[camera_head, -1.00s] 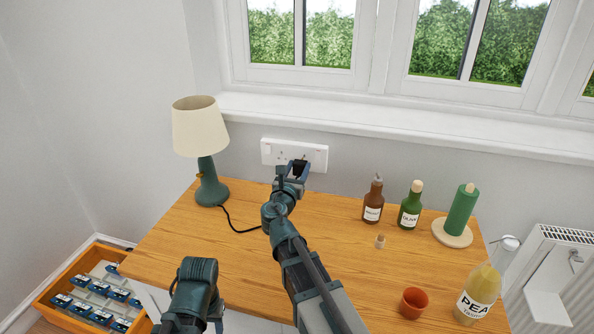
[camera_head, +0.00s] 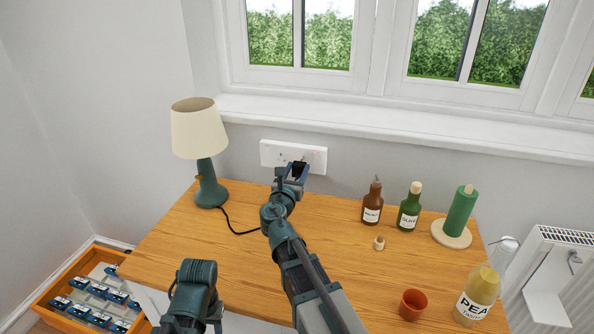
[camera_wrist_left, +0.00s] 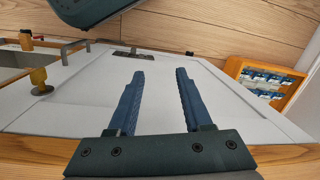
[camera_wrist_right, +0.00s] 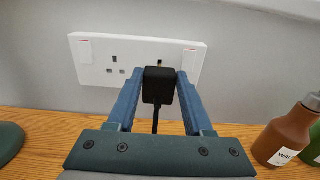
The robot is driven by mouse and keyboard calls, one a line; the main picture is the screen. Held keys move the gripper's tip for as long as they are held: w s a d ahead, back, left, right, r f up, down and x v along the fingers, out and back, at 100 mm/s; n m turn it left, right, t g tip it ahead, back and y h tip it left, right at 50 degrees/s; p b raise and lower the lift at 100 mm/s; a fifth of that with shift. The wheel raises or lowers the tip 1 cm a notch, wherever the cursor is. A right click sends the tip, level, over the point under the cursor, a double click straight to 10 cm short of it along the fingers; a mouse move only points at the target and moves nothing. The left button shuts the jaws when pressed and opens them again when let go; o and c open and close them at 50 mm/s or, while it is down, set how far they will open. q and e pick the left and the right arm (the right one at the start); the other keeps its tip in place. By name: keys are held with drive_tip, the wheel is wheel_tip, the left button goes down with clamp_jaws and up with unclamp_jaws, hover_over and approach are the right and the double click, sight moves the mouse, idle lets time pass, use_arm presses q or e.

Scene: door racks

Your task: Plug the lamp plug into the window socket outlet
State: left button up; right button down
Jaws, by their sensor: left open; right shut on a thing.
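The white double socket outlet (camera_head: 270,152) is on the wall below the window sill; it also shows in the right wrist view (camera_wrist_right: 95,62). My right gripper (camera_head: 296,172) is shut on the black lamp plug (camera_wrist_right: 158,85) in front of the outlet's right-hand socket. A brass-coloured pin shows just above the plug body, and the plug covers most of that socket. I cannot tell whether any pin is inside. The cord hangs down from the plug. The lamp (camera_head: 206,180) stands upright at the table's back left. My left gripper (camera_wrist_left: 160,74) is open and empty, above a pale panel.
A brown bottle (camera_head: 372,205), a green bottle (camera_head: 409,210) and a green candle-like roll (camera_head: 461,212) stand right of my right arm. A small cork (camera_head: 379,243), an orange cup (camera_head: 412,304) and a yellow bottle (camera_head: 477,297) are nearer. An orange crate (camera_head: 60,285) is at lower left.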

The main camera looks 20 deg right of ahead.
sight(298, 167)
drive_tip(key=shift+x, duration=1.7)
drive_tip(key=shift+c, duration=1.1)
unclamp_jaws()
drive_tip(key=v, duration=1.3)
drive_tip(key=shift+s+a, duration=0.25)
drive_tip(key=shift+s, duration=0.05)
